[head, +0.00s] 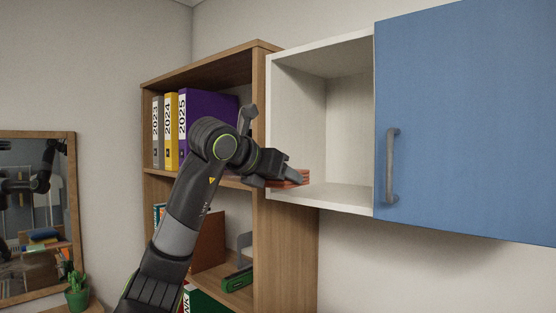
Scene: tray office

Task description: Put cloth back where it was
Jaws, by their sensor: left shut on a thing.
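The cloth (290,184) is reddish and looks folded flat in layers. My left gripper (297,176) is shut on it, and the gripper hides part of it. Gripper and cloth are in front of the lower left of the white wall cabinet (345,199), near its floor and left side wall. I cannot tell whether the cloth touches the cabinet. The cabinet's left compartment is uncovered and looks empty. My right gripper does not show directly.
The blue door (470,125) with a grey handle (391,165) covers the cabinet's right part. A wooden bookshelf (283,240) with several binders (170,125) and a green stapler-like thing (238,278) stands at left. A mirror (72,200) and a cactus (77,289) are at far left.

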